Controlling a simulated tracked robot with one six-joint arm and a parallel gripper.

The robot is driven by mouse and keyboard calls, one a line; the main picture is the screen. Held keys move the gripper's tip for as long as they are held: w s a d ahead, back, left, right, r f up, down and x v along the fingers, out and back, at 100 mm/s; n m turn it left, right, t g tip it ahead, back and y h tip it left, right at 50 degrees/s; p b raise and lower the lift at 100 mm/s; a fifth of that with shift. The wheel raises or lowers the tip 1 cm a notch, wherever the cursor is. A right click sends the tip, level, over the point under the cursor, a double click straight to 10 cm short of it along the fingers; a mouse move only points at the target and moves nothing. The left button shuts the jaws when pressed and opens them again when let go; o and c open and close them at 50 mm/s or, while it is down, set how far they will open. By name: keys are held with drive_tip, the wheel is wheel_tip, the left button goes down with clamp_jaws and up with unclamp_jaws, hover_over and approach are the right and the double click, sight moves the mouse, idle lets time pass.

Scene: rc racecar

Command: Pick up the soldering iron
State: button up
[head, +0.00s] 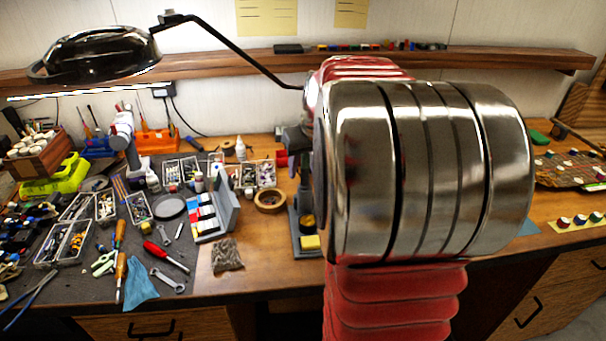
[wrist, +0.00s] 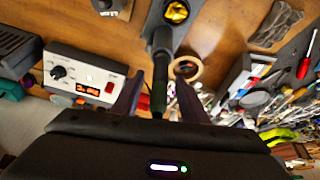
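In the wrist view, the dark handle of the soldering iron (wrist: 159,88) points toward me from its grey stand (wrist: 165,32), which has a brass-coloured cleaning coil. My gripper (wrist: 158,98) has its two fingers apart, one on each side of the handle. Gaps show between the fingers and the handle, so it looks open around it.
A soldering station (wrist: 85,76) with a lit red display is left of the iron in the wrist view. A tape roll (wrist: 185,68) lies beyond the fingers. In the head view, tools and parts trays crowd the left bench. A magnifier lamp (head: 95,52) overhangs it.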

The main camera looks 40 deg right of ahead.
drive_tip(key=shift+c, duration=0.6)
clamp_jaws()
drive_tip(key=shift+r, duration=0.1)
wheel_tip(320, 180, up, 18)
idle(0.5)
idle(0.6)
